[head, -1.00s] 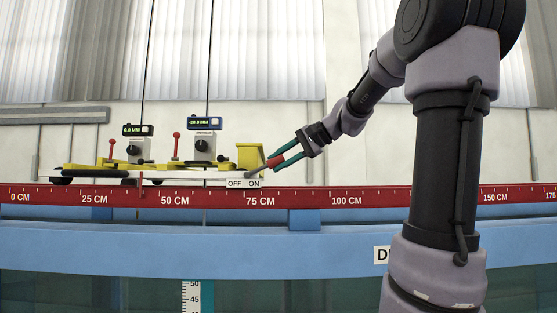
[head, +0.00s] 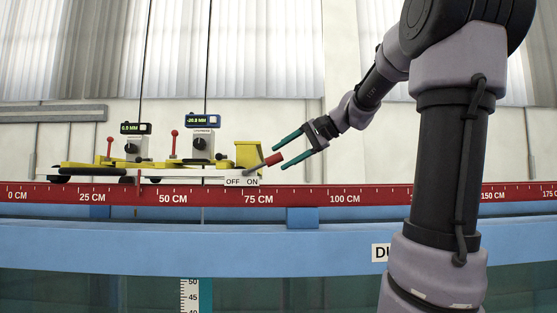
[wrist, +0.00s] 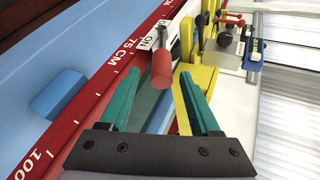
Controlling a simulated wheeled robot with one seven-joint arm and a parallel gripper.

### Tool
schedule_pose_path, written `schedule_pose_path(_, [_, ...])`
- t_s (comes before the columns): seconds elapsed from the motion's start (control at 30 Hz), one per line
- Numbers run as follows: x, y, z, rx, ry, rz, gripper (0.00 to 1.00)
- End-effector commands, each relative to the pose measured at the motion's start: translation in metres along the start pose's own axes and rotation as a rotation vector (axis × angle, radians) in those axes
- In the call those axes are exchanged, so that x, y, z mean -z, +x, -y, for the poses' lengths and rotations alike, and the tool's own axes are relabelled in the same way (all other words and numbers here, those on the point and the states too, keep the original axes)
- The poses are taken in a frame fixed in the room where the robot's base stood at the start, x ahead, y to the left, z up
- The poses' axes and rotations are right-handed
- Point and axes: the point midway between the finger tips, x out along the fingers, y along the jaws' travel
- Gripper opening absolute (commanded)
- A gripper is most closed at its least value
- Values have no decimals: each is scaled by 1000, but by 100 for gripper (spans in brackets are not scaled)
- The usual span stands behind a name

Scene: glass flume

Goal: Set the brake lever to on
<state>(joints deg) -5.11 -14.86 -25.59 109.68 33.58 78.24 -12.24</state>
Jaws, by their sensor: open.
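The brake lever has a red grip (head: 273,159) on a grey shaft. It leans far to the right, on the ON side of the white OFF/ON label (head: 242,182) at the carriage's right end. My gripper (head: 278,158) is open, its teal fingers spread above and below the grip's end. In the wrist view, the red grip (wrist: 162,72) lies between the two fingertips (wrist: 160,76), with a visible gap to each side. The lever's pivot is hard to make out.
The yellow and white carriage (head: 248,154) carries two gauges with displays and two small red-knobbed levers. A red centimetre rail (head: 350,197) and blue beam (head: 300,245) run along the front. A blue block (wrist: 59,93) sits beside the rail.

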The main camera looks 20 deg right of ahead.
Motion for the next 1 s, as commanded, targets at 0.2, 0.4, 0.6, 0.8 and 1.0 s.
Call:
schedule_pose_path(0.2, [0, -47, 0, 2, -1, -3, 64])
schedule_pose_path(0.4, [0, -74, 0, 1, -1, 0, 64])
schedule_pose_path(0.6, [0, -82, 0, 0, 0, 0, 64])
schedule_pose_path(0.8, [0, -81, 0, 0, 0, 1, 64])
schedule_pose_path(1.0, [0, -81, 0, 0, 0, 1, 64])
